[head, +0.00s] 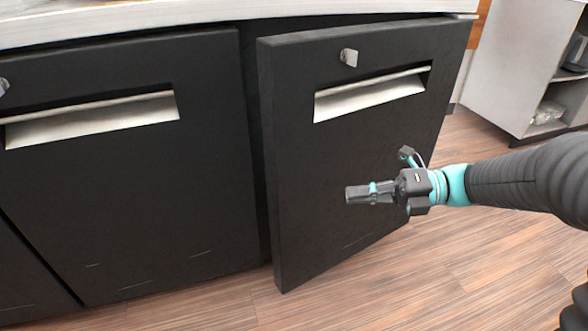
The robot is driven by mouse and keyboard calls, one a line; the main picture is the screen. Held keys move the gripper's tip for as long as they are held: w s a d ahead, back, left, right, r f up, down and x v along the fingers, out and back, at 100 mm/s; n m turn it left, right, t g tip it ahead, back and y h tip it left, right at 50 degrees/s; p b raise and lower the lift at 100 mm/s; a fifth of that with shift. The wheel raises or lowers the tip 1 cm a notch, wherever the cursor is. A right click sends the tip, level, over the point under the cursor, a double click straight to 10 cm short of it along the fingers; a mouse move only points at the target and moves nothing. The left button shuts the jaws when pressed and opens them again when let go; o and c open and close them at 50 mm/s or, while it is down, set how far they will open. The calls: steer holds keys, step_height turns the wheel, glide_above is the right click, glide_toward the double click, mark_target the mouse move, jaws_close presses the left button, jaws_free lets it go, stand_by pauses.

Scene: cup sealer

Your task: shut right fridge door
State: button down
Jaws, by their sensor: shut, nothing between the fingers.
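The right fridge door (310,165) is a black panel with a recessed silver handle (370,95) and a small metal lock (348,57) near its top. It stands partly open, its left edge swung out from the cabinet and its right side at the cabinet's right end. A dark gap shows along its left edge. My gripper (350,195) is shut and empty in front of the door's lower middle, pointing left. I cannot tell whether it touches the door.
The left fridge door (130,200) is black and looks closed. A light countertop (200,12) runs above both doors. A white shelf unit (510,70) stands at the back right. Wooden floor (480,260) lies open below and right of the door.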

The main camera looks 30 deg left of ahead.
steer(key=w+a+m+t+y, duration=0.2)
steer(key=m+t+y, duration=0.1)
steer(key=m, duration=0.2)
steer(key=b, duration=0.2)
glide_toward(277, 162)
steer(key=s+a, duration=0.2)
steer(key=s, duration=0.2)
steer(key=shift+w+a+b, duration=0.1)
steer(key=shift+w+a, duration=0.25)
steer(key=shift+a, duration=0.35)
steer(key=shift+w+a+b, duration=0.1)
steer(key=shift+w+a, duration=0.25)
steer(key=shift+a, duration=0.3)
steer(key=shift+w+a+b, duration=0.1)
steer(key=shift+w+a, duration=0.2)
steer(key=shift+a, duration=0.4)
